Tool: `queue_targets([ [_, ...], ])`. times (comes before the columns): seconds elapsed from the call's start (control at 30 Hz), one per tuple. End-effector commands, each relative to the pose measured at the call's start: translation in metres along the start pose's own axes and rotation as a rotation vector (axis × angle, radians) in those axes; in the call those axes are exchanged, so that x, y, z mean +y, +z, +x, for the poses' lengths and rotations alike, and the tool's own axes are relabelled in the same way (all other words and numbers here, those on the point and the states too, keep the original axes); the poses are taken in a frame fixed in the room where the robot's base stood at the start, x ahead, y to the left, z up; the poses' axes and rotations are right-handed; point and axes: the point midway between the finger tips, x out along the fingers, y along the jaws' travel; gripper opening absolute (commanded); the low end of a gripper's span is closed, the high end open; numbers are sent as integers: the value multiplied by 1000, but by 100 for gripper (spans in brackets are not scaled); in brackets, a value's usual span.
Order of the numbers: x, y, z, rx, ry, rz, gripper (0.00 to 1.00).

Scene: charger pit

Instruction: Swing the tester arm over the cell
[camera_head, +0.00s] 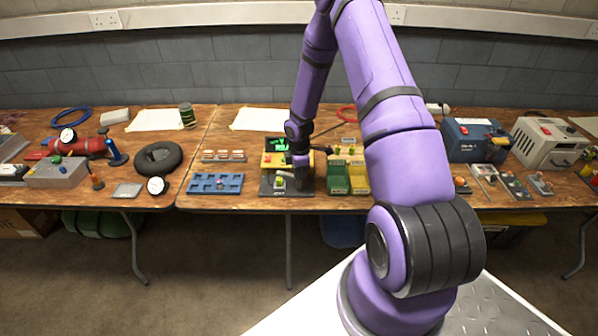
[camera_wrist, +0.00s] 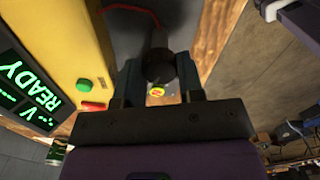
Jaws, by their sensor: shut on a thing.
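The yellow tester (camera_head: 270,160) stands on a dark base at the middle of the bench. Its screen shows green writing, which reads READY in the wrist view (camera_wrist: 28,88). My gripper (camera_head: 300,172) is low at the tester's right front. In the wrist view my gripper (camera_wrist: 158,80) is shut on the dark round knob (camera_wrist: 157,64) of the tester arm. My gripper hides part of the tester in the head view.
A blue slotted tray (camera_head: 215,184) and a rack of small cells (camera_head: 223,156) lie left of the tester. Green and yellow bins (camera_head: 347,178) stand close on its right. A blue machine (camera_head: 474,140) is further right.

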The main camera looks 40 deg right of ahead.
Motion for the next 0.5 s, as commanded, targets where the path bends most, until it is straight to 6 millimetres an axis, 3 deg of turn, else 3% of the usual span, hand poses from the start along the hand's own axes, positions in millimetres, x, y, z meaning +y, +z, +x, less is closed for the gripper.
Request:
queue_targets([
  [0.5,0,0,0,0,0,-306,0],
])
